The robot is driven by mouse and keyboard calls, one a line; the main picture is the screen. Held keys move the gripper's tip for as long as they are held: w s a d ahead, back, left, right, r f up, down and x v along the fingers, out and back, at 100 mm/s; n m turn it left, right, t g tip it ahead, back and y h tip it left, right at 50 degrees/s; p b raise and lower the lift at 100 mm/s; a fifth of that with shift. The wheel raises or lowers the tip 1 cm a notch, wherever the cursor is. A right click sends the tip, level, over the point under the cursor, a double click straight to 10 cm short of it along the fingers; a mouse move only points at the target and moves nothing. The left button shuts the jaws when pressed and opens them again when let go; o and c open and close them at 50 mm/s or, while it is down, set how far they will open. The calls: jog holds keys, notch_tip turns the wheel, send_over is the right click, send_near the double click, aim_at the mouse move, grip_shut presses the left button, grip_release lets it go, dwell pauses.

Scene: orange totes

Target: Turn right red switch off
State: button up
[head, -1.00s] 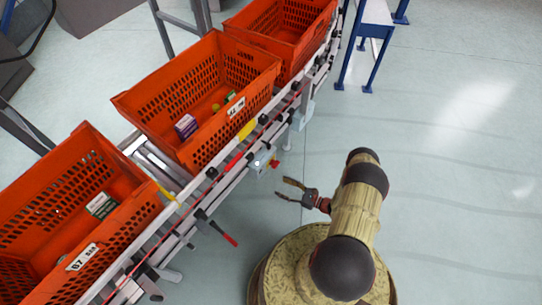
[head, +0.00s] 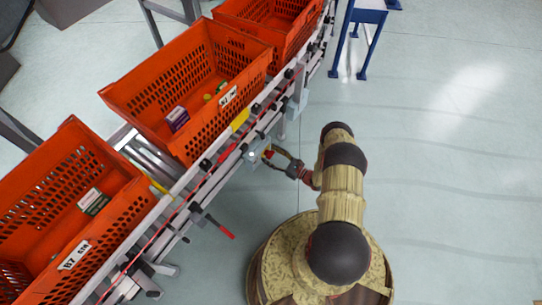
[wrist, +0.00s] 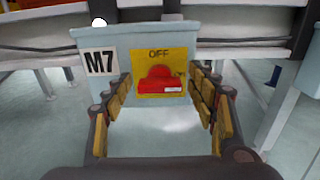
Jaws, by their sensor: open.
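The red switch (wrist: 158,82) is a knob on a yellow plate (wrist: 180,64) marked OFF along its top. Its wide red handle lies horizontally in the wrist view. The plate is on a grey box (wrist: 140,41) labelled M7, mounted on the side of the conveyor. In the head view the switch (head: 267,154) is small and partly hidden by a finger. My gripper (head: 269,157) is open, its tips close to the box. In the wrist view its yellow-padded fingers (wrist: 161,88) stand left and right of the knob. Whether they touch it I cannot tell.
The conveyor (head: 205,190) runs diagonally, carrying orange totes (head: 145,80) with small boxes inside. A red-tipped lever (head: 226,231) juts from its near side. A blue-legged table (head: 366,16) stands at the back. The floor on the right is clear.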

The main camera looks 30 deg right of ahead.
jog(key=shift+c, duration=1.4)
jog(key=c, duration=0.9)
